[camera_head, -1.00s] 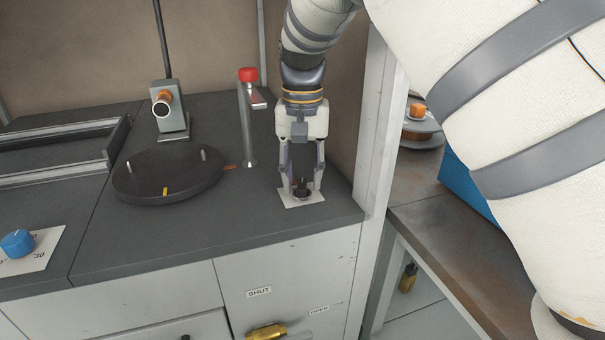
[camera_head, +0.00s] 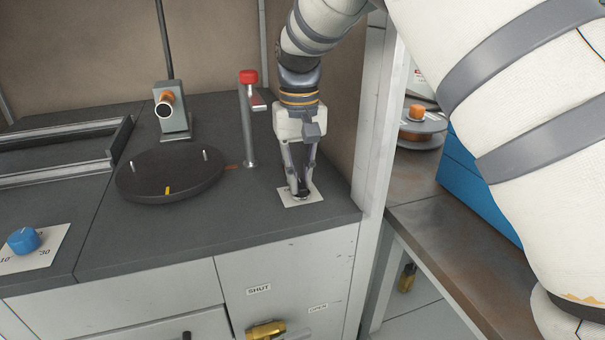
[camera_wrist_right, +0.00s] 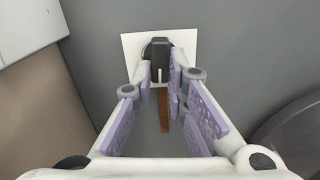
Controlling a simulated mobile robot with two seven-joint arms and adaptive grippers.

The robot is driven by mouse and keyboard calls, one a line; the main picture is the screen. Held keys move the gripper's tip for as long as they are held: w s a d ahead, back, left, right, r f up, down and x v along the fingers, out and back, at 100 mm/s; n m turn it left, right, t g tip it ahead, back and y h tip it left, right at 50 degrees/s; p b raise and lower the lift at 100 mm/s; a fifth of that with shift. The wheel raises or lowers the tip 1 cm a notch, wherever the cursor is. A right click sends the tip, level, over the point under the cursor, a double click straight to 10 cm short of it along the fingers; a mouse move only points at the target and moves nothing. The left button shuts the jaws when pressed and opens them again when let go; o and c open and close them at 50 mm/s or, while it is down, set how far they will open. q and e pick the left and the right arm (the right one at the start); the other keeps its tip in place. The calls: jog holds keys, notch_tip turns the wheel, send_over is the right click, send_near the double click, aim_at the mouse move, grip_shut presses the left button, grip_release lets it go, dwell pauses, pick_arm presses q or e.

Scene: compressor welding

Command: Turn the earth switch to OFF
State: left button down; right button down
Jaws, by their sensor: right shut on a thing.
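The earth switch is a small black knob on a white plate (camera_head: 313,197) at the right front of the dark worktop. In the right wrist view the black knob (camera_wrist_right: 159,56) shows a white line on its top, in front of the white plate (camera_wrist_right: 128,48). My right gripper (camera_head: 300,192) points down over the plate and is shut on the knob, its purple-padded fingers (camera_wrist_right: 160,75) on either side. The fingers hide most of the knob in the head view, and any lettering on the plate cannot be read. My left gripper is not in view.
A black round turntable (camera_head: 170,178) and a post with a red cap (camera_head: 249,77) stand left of my gripper. A blue knob (camera_head: 24,240) sits at the far left. A brass-coloured handle (camera_head: 265,329) is on the cabinet front. A white upright (camera_head: 376,130) stands close on the right.

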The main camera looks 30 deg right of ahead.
jog(key=n, duration=0.5)
jog(key=shift+a, duration=0.25)
jog(key=shift+n, duration=0.3)
jog(key=c, duration=1.6)
grip_release()
notch_tip(320, 180, up, 12)
